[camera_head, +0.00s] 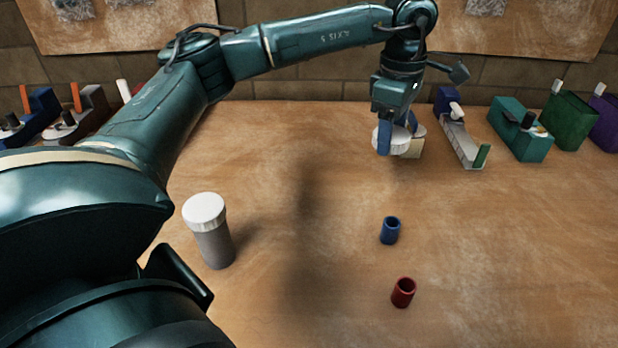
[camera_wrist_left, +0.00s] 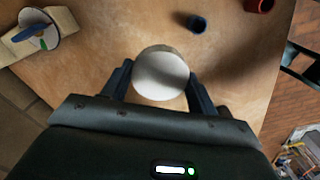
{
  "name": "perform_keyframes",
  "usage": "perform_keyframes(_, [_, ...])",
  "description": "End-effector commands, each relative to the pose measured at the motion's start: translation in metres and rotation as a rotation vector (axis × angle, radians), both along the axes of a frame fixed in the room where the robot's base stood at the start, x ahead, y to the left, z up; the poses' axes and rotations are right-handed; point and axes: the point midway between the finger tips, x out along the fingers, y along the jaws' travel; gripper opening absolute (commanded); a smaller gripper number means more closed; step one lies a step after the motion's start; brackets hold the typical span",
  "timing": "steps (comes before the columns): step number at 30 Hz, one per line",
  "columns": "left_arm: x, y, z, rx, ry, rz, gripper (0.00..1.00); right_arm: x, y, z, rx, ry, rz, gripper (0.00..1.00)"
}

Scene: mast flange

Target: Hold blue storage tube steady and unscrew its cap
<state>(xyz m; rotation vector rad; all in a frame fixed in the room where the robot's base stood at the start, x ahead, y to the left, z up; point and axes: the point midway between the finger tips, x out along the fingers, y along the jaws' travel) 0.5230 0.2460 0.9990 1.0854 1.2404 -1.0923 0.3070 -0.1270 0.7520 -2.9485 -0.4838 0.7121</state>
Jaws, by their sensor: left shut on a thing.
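My left gripper (camera_head: 397,138) is shut on a round white cap (camera_head: 401,146) above the back right of the table. The cap also shows between the two fingers in the left wrist view (camera_wrist_left: 162,73). A small blue tube (camera_head: 390,231) stands upright on the table in front of that gripper, apart from it and with its top open. It shows in the left wrist view too (camera_wrist_left: 196,24). My right gripper is not in view.
A red tube (camera_head: 403,293) stands nearer than the blue one. A grey jar with a white lid (camera_head: 214,241) stands at left. A wooden block with a disc (camera_wrist_left: 38,34) is near the held cap. Coloured fixtures (camera_head: 523,132) line the back.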

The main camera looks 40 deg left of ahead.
Motion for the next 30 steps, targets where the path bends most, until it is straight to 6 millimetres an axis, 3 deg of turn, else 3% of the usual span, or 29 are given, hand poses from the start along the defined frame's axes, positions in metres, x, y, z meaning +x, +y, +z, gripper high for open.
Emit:
perform_keyframes(12, [0.006, 0.049, -0.044, -0.010, 0.034, 1.057, 0.31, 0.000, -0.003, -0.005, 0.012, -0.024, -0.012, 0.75])
perform_keyframes(18, [0.005, 0.069, -0.059, -0.007, 0.042, 1.462, 0.31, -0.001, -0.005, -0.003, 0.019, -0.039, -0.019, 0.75])
perform_keyframes(25, [0.004, 0.080, -0.069, 0.001, 0.044, 1.676, 0.31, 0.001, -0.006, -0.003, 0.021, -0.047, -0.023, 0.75])
perform_keyframes(30, [0.003, 0.081, -0.099, 0.003, 0.045, 1.695, 0.31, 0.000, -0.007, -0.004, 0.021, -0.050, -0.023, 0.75])
